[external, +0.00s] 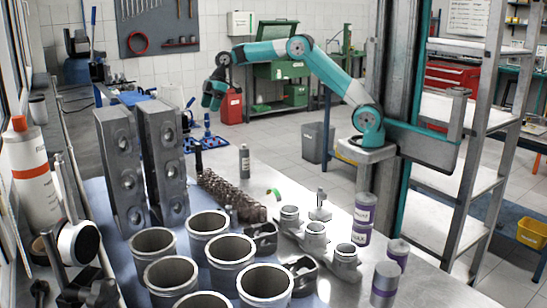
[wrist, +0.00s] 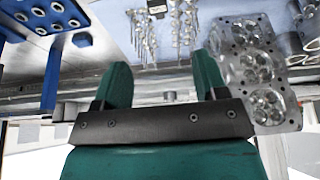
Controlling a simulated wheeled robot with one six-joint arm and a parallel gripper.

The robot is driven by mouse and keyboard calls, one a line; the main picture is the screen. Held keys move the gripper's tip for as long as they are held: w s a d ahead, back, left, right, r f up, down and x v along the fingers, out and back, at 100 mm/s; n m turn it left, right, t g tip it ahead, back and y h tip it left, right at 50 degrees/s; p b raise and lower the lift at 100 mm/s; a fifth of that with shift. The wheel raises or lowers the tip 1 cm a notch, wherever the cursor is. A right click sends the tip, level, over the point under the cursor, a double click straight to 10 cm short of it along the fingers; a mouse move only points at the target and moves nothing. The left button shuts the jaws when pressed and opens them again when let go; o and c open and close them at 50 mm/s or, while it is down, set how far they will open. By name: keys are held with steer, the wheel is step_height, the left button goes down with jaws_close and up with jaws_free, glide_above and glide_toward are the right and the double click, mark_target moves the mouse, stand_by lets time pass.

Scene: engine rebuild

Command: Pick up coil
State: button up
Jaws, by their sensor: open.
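No single part can be clearly made out as the coil. A row of dark, coil-shaped metal parts (external: 231,196) lies on the workbench (external: 285,177) in the external view. In the wrist view, two clusters of shiny slender parts (wrist: 185,24) show beyond the fingers, with a small black part (wrist: 157,8) at the top edge. My gripper (external: 211,102) is raised above the far end of the bench, apart from these parts. In the wrist view, my gripper (wrist: 161,72) has its two teal fingers spread, with nothing between them.
Two tall grey cylinder heads (external: 163,150) stand on the bench's left. Several cylinder liners (external: 153,241) stand in front, with pistons (external: 316,232) to their right. A blue stand (external: 198,143) is near my gripper; its blue frame also shows in the wrist view (wrist: 49,85).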

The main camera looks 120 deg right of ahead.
steer(key=p, duration=0.3)
glide_toward(198, 143)
steer(key=x, duration=0.5)
steer(key=shift+w+a+f, duration=0.1)
steer(key=shift+w+a, duration=0.1)
steer(key=shift+a, duration=0.2)
steer(key=p+x, duration=0.2)
steer(key=x, duration=0.2)
steer(key=shift+w+d, duration=0.1)
steer(key=shift+d, duration=0.1)
steer(key=shift+w+f, duration=0.15)
steer(key=shift+f, duration=0.4)
steer(key=c, duration=1.1)
